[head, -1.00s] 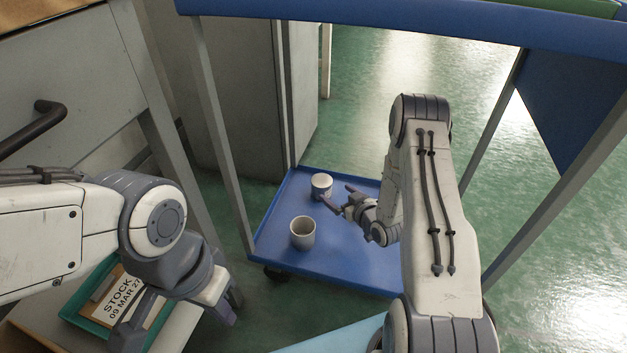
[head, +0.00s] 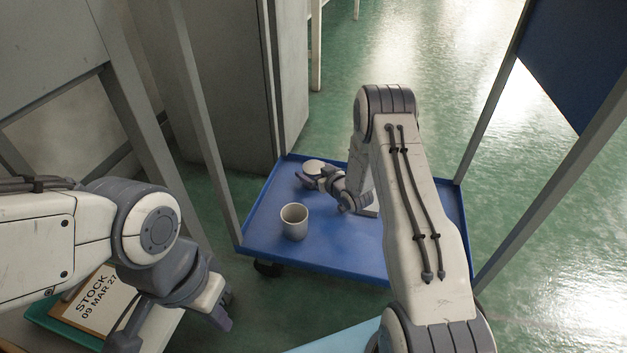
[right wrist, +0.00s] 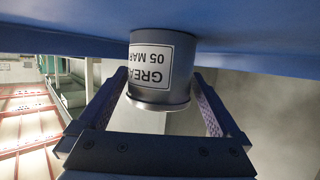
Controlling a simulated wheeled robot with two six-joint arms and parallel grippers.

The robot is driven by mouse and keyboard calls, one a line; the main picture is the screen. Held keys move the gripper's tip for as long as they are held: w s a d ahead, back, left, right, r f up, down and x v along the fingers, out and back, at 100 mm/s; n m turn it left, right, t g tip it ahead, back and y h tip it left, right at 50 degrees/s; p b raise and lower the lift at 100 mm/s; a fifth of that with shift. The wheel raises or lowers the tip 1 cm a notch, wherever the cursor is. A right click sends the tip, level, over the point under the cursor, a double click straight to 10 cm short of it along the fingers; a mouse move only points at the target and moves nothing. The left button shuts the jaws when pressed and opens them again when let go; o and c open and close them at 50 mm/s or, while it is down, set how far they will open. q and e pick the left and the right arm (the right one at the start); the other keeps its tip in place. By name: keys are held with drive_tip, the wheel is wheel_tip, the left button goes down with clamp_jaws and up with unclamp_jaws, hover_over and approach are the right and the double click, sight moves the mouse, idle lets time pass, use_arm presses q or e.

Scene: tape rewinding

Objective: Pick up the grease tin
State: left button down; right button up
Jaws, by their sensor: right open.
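The grease tin (head: 313,166) is a small grey tin with a pale top, standing on the blue lower shelf (head: 375,262) of a cart, towards the back left. In the right wrist view, which looks upside down, the tin (right wrist: 160,66) shows a white label with "GREA" and "05 MAR". My right gripper (head: 316,181) is open at the tin, with a finger on either side of it in the right wrist view (right wrist: 160,95). I cannot tell whether the fingers touch it. My left gripper (head: 175,328) is open and empty at the lower left, far from the tin.
An open grey cup (head: 293,222) stands on the same shelf, in front of the tin. Cart posts (head: 205,130) rise at the shelf's corners.

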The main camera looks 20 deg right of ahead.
drive_tip(key=c, duration=1.3)
drive_tip(key=shift+r, duration=0.1)
